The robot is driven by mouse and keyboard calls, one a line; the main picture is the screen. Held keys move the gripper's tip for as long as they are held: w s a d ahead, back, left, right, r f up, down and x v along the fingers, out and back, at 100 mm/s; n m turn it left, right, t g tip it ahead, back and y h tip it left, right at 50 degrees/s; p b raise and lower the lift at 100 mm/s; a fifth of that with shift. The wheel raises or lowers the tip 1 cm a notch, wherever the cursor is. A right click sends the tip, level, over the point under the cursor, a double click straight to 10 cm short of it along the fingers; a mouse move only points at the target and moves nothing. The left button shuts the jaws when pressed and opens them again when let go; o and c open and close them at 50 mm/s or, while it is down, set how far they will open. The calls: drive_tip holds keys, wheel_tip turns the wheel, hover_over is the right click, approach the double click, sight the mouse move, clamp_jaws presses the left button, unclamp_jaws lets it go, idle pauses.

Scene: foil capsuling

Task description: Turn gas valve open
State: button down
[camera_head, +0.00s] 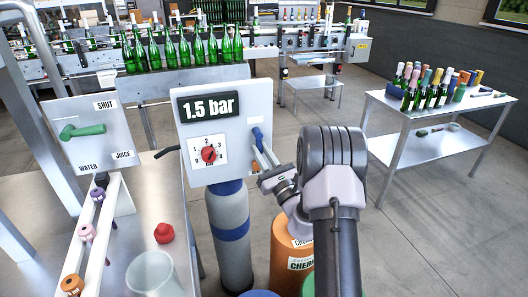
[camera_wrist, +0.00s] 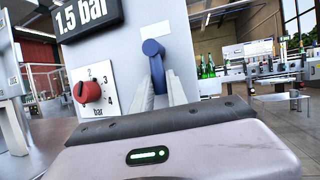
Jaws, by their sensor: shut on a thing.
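The blue gas valve handle (camera_head: 257,132) sits on the right side of a white panel (camera_head: 229,133). In the wrist view the blue handle (camera_wrist: 153,48) hangs down from a round hub, its lower end between my fingers. My gripper (camera_head: 263,156) reaches in from the right, and in the wrist view my gripper (camera_wrist: 161,88) is shut on the lower part of the handle. The panel carries a "1.5 bar" display (camera_head: 209,106) and a red pressure knob (camera_head: 209,154) on a numbered dial. The handle's lower tip is partly hidden by the fingers.
Grey gas cylinder (camera_head: 228,215) and orange cylinder (camera_head: 284,255) stand below. At left, a green-handled valve (camera_head: 82,131) sits on a panel marked SHUT, WATER and JUICE. Green bottles (camera_head: 184,50) line a conveyor behind. A bottle table (camera_head: 437,115) stands right, with open floor between.

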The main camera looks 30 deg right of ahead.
drive_tip(key=shift+a+m+h, duration=0.15)
drive_tip(key=shift+m+h, duration=0.25)
drive_tip(key=shift+m, duration=0.1)
drive_tip(key=c, duration=1.3)
unclamp_jaws()
